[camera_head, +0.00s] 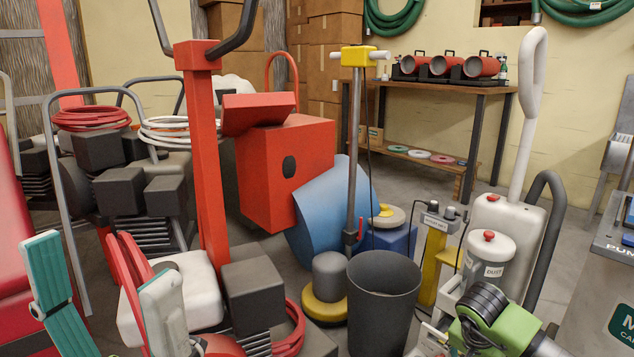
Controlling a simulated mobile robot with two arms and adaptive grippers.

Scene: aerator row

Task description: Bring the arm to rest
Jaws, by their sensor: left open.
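My left gripper (103,262) is at the lower left, close to the camera. Its two pale fingers with teal pads point up and stand well apart, so it is open. I see nothing held between them. Red hose loops and a white rounded machine part show behind and beside the right finger; whether it touches them I cannot tell. The rest of the left arm is mostly below the picture's edge.
A red-posted machine (208,170) stands just beyond the left gripper. A dark bin (384,300) stands at the lower middle, beside a yellow-based pole tool (325,305). A green device (500,322) is at the lower right. A table (440,86) with red heaters stands behind.

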